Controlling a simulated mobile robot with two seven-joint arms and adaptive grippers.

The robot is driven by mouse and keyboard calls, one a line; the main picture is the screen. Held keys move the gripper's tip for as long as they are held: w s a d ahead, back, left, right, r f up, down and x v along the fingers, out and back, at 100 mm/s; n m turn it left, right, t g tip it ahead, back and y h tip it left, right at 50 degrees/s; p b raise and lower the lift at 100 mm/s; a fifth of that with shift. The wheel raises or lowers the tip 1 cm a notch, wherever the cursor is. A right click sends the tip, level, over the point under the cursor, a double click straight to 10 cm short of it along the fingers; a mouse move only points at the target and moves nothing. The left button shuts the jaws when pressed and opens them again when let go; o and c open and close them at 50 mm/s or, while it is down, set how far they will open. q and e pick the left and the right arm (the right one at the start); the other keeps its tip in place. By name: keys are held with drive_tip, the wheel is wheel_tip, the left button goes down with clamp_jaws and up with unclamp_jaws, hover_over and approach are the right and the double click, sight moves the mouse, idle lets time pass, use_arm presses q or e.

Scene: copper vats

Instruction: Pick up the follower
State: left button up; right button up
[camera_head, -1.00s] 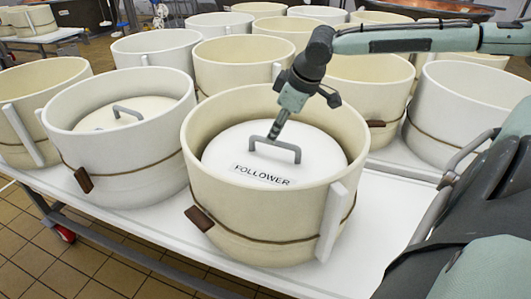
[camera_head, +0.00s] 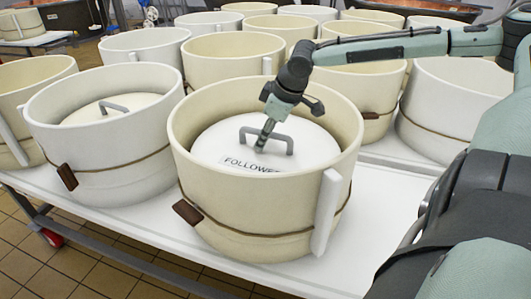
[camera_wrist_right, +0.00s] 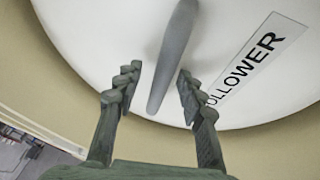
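The follower (camera_head: 222,147) is a white round lid with a grey bar handle (camera_head: 284,136) and a FOLLOWER label. It sits inside the front cream vat (camera_head: 250,222). My right gripper (camera_head: 261,146) is at the handle. In the right wrist view, its two fingers (camera_wrist_right: 156,88) are apart, with the grey handle (camera_wrist_right: 168,65) between them; there is a visible gap on each side. The label also shows in the right wrist view (camera_wrist_right: 252,62). My left gripper is not in view.
A similar vat (camera_head: 105,165) with a handled lid stands just to the left. Several more white and cream vats crowd behind on the white table (camera_head: 385,195). The vat's rim and wall surround the follower. The table is bare to the right of the front vat.

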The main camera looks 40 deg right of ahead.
drive_tip(key=shift+c, duration=0.6)
clamp_jaws()
drive_tip(key=shift+w+r, duration=0.15)
drive_tip(key=shift+r, duration=0.05)
